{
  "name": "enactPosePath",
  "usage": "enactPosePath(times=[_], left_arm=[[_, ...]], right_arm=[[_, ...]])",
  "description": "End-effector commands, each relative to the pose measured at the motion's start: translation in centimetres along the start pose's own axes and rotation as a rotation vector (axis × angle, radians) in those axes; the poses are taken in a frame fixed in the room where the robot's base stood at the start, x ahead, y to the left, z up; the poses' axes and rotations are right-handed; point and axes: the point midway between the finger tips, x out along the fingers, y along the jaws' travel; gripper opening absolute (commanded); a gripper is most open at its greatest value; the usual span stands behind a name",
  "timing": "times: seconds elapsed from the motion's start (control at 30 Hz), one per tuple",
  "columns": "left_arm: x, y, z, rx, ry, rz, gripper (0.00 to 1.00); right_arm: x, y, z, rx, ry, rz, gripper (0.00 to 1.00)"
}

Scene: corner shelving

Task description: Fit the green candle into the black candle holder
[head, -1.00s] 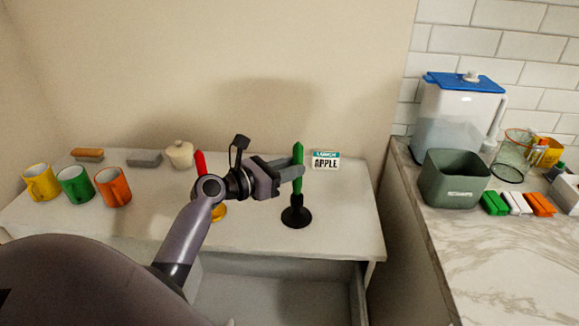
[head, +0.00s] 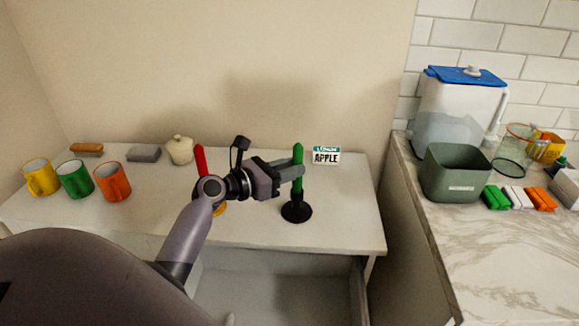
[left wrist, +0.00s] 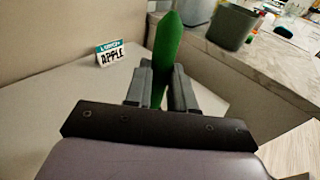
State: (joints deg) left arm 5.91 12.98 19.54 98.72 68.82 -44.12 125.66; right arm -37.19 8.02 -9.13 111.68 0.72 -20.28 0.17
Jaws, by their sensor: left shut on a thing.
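The green candle (head: 298,153) stands upright over the black candle holder (head: 297,210) on the white table. Its lower end meets the top of the holder's stem; how deep it sits there I cannot tell. My left gripper (head: 297,172) is shut on the candle around its middle. In the left wrist view the candle (left wrist: 167,48) rises between the two fingers (left wrist: 160,88), and the holder is hidden there. My right gripper is not in view.
A red candle (head: 200,160) in a yellow holder (head: 219,209) stands behind my left arm. Yellow, green and orange mugs (head: 113,182) stand at the left. A small sign (head: 326,156) is behind the candle. An open drawer (head: 275,296) is below the tabletop.

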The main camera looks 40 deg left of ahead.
Motion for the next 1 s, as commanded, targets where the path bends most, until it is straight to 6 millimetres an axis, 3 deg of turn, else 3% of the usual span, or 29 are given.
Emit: enactPosePath(times=[0.53, 0.57, 0.6, 0.63, 1.0], left_arm=[[0.2, 0.0, -1.5, -0.002, 0.000, 0.000, 0.00], [0.2, 0.0, -1.4, -0.001, 0.000, 0.000, 0.33], [0.2, 0.0, -1.3, -0.001, 0.000, 0.000, 0.46], [0.2, 0.0, -1.3, -0.001, 0.000, 0.000, 0.53], [-0.3, 0.0, -1.4, -0.001, 0.001, 0.000, 0.53]], right_arm=[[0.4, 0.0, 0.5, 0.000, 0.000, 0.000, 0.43], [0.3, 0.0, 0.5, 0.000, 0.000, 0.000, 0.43], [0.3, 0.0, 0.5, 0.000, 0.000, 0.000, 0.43], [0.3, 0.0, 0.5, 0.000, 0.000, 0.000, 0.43], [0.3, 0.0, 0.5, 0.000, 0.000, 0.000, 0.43]])
